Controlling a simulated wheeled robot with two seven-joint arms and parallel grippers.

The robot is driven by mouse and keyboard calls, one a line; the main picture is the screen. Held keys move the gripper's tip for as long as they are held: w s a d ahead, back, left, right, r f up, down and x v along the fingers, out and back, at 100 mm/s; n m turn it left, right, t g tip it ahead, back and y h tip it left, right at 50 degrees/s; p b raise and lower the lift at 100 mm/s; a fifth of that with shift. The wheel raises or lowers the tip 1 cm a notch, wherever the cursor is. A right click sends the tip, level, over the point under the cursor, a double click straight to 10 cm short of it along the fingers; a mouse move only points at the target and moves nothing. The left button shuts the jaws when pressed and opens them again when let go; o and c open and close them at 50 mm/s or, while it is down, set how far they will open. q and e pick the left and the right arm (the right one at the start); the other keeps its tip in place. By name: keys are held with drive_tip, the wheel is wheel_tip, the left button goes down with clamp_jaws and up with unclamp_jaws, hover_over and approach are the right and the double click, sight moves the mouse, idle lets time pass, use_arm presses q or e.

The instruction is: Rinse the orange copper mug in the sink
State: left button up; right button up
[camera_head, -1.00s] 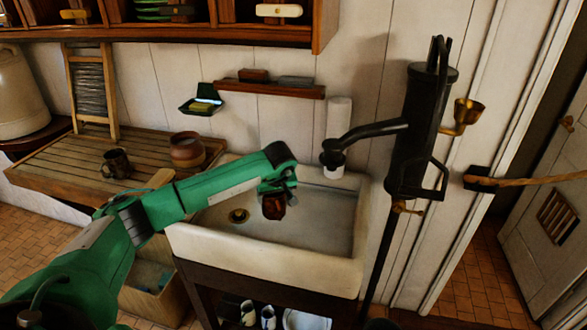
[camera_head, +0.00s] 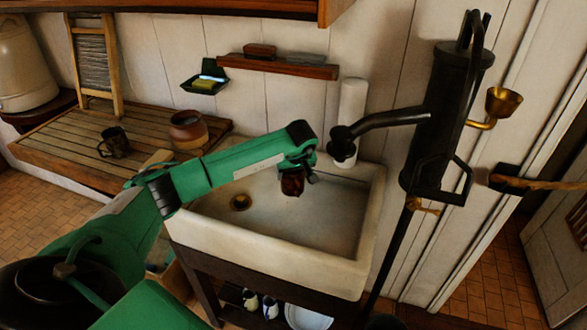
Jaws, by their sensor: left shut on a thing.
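The copper mug (camera_head: 292,185) looks dark reddish-brown and hangs over the sink basin, partly hidden by my gripper. My left gripper (camera_head: 301,172) is shut on it, above the back part of the sink. The white sink (camera_head: 270,256) has a brass drain (camera_head: 240,202) at the left of its basin. The black hand pump (camera_head: 447,120) stands to the right, and its spout (camera_head: 342,146) ends a little right of my gripper. No water shows at the spout. My right gripper is not in view.
A slatted wooden drainboard (camera_head: 70,150) left of the sink holds a dark mug (camera_head: 115,142) and a brown pot (camera_head: 187,130). A soap dish (camera_head: 205,84) and a small shelf (camera_head: 277,67) are on the wall. A brass cup (camera_head: 502,103) sits at the pump's right.

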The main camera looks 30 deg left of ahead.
sight(293, 188)
use_arm(q)
wheel_tip(293, 188, down, 3)
drive_tip(key=shift+b, duration=0.6)
drive_tip(key=shift+f, duration=0.4)
wheel_tip(293, 188, down, 3)
drive_tip(key=shift+f+b, duration=0.15)
drive_tip(key=shift+b, duration=0.85)
drive_tip(key=shift+f+b, duration=1.75)
drive_tip(key=shift+f, duration=1.85)
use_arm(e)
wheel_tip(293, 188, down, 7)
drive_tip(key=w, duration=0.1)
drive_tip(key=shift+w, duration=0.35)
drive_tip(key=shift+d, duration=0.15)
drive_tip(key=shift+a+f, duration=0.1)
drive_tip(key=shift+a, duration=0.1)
